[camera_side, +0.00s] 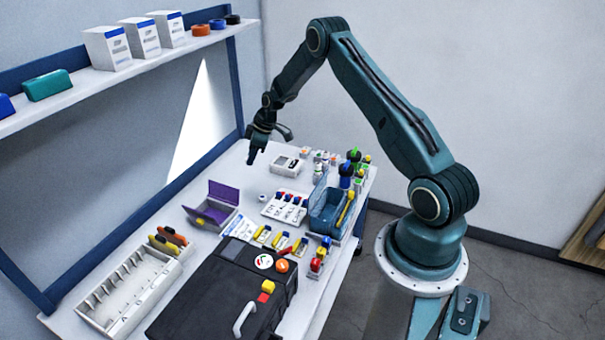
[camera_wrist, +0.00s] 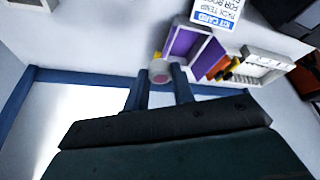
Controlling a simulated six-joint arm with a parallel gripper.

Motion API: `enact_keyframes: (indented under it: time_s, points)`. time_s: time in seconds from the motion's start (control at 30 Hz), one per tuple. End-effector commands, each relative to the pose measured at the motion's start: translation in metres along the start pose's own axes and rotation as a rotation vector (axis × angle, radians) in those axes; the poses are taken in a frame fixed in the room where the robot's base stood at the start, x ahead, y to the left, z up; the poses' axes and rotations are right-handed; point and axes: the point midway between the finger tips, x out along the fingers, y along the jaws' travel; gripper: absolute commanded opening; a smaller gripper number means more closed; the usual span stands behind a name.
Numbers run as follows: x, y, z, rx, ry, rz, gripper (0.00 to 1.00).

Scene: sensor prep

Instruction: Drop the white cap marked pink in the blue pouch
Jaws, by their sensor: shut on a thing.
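My gripper (camera_side: 253,158) hangs above the back part of the bench in the side view, fingers pointing down. In the wrist view my gripper (camera_wrist: 161,88) is shut on a small white cap (camera_wrist: 160,72) with a pinkish face, held at the fingertips. The cap cannot be made out in the side view. The blue pouch (camera_side: 328,212) looks like an open blue box with a raised flap, at the right of the bench in the side view. My gripper is apart from it, to its left and farther back. The blue pouch is not seen in the wrist view.
An open purple case (camera_side: 213,205) lies left of the blue pouch; it also shows in the wrist view (camera_wrist: 185,42). A white device (camera_side: 287,165), a small white round piece (camera_side: 262,197), bottles (camera_side: 347,172) and a black case (camera_side: 225,290) stand around. A shelf (camera_side: 120,72) hangs at left.

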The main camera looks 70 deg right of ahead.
Motion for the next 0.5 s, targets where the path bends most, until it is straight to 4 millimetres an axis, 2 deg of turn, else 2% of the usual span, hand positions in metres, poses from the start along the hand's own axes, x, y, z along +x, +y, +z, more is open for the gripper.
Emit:
enact_keyframes:
  time_s: [0.27,0.5]
  points:
    - [-0.038,0.002,-0.016,-0.002,0.002,0.002,0.05]
    - [-0.054,0.009,0.031,0.132,0.0,0.044,0.05]
